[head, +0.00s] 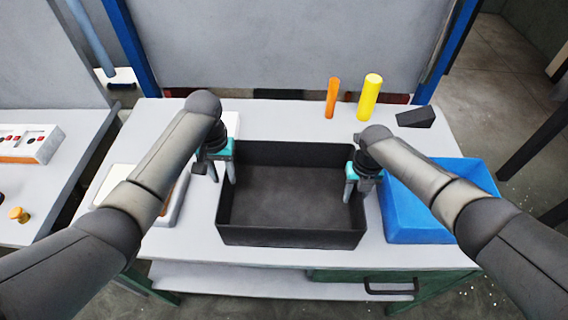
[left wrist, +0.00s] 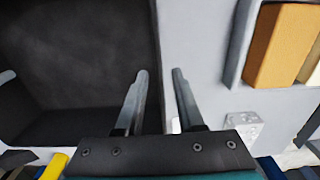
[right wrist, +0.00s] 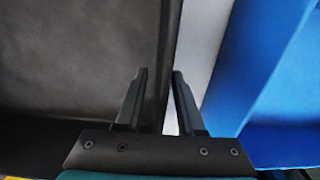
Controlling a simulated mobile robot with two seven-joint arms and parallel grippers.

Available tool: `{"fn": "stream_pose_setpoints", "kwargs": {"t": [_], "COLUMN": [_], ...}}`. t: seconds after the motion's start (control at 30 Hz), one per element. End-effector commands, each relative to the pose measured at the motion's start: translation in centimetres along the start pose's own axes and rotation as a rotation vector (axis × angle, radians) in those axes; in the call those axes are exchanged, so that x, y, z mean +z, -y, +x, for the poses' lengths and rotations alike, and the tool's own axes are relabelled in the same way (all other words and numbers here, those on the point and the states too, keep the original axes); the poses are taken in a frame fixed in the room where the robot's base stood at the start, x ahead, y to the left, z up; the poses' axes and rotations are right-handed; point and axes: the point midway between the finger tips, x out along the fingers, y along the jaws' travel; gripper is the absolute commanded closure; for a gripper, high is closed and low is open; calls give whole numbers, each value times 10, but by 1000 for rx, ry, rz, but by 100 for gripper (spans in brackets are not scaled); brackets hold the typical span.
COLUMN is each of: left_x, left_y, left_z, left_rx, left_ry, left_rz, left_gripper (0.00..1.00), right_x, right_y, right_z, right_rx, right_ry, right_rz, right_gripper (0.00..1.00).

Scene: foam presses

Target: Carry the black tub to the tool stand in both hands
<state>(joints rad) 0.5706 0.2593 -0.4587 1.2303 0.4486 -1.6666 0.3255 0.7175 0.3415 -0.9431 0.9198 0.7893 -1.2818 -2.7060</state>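The black tub (head: 290,238) sits upright on the light worktable, open at the top and empty. My left gripper (head: 222,174) is at its left wall, fingers pointing down. In the left wrist view the fingers (left wrist: 160,72) are apart, one on each side of the wall (left wrist: 157,45). My right gripper (head: 358,188) is at the right wall. In the right wrist view its fingers (right wrist: 160,72) are also apart, with the wall (right wrist: 171,30) between them. I cannot make out a tool stand for certain.
A blue bin (head: 405,215) stands close to the tub's right side. A white tray (head: 176,208) is at the left. An orange cylinder (head: 331,98), a yellow cylinder (head: 370,97) and a black wedge (head: 416,117) stand at the back. Another table (head: 60,180) is further left.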

Motion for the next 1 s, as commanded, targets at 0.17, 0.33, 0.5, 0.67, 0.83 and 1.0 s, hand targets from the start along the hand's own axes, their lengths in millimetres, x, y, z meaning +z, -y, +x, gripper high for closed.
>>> {"fn": "stream_pose_setpoints", "kwargs": {"t": [0.17,0.33,0.5,0.67,0.83,1.0], "left_x": [0,-1,0,0,0,0], "left_y": [0,0,1,0,0,0], "left_z": [-34,-54,-61,-61,-61,-61], "left_rx": [1,0,-1,-1,0,0], "left_ry": [-2,-1,1,1,1,1], "left_rz": [1,0,-1,-1,0,0], "left_gripper": [63,63,63,63,63,63], "right_x": [0,0,0,1,1,1], "right_y": [0,0,0,0,0,0], "right_z": [0,0,-3,-15,-40,-68], "right_rx": [0,0,0,1,1,1], "right_ry": [0,0,0,2,4,4], "right_rz": [0,0,0,-1,-2,-1], "right_gripper": [63,63,63,63,63,63]}}
